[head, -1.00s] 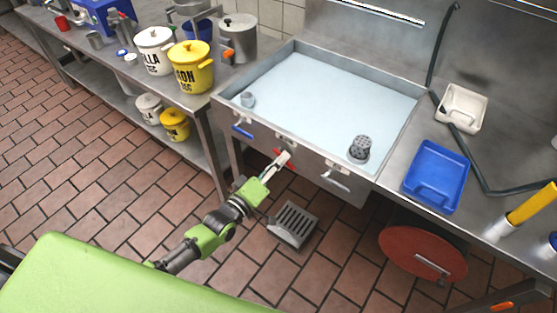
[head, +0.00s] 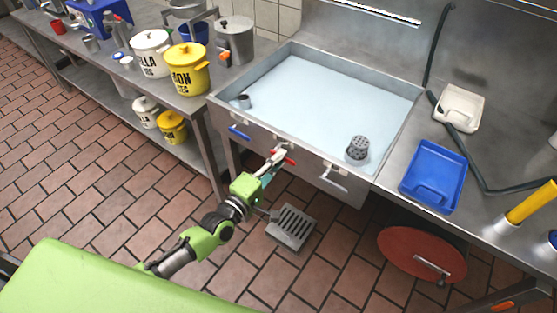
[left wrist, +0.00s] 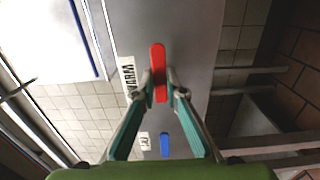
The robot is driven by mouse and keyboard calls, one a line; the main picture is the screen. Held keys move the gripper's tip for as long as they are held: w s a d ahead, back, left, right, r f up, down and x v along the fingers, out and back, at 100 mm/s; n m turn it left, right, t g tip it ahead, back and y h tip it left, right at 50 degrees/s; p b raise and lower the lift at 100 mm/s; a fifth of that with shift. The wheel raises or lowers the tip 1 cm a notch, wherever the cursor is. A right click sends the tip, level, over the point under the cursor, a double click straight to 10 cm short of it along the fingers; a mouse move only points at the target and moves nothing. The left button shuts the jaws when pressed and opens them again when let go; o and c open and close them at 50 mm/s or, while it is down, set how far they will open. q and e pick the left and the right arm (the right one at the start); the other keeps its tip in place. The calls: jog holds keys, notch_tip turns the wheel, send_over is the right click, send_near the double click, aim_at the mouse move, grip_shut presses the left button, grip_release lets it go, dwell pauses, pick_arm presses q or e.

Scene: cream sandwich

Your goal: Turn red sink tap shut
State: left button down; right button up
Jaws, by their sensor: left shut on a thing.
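The red tap handle (head: 290,161) is on the front panel of the sink (head: 392,160). My left gripper (head: 279,157) is at the handle. In the left wrist view the red handle (left wrist: 158,58) stands lengthwise between the fingertips, and my left gripper (left wrist: 160,88) is shut on its near part, with a finger on each side. The far part of the handle sticks out past the fingertips. The fingers partly hide the handle in the head view. My right gripper is not in view.
A blue tap handle (head: 239,132) is left of the red one, and a metal lever (head: 333,179) is right of it on the same panel. A perforated strainer (head: 358,148) stands in the sink. A floor drain (head: 291,227) lies below the arm.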

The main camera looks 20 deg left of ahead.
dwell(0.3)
pick_arm(q)
jog(key=c, duration=2)
grip_release()
jog(key=shift+c, duration=0.2)
jog(key=v, duration=1.2)
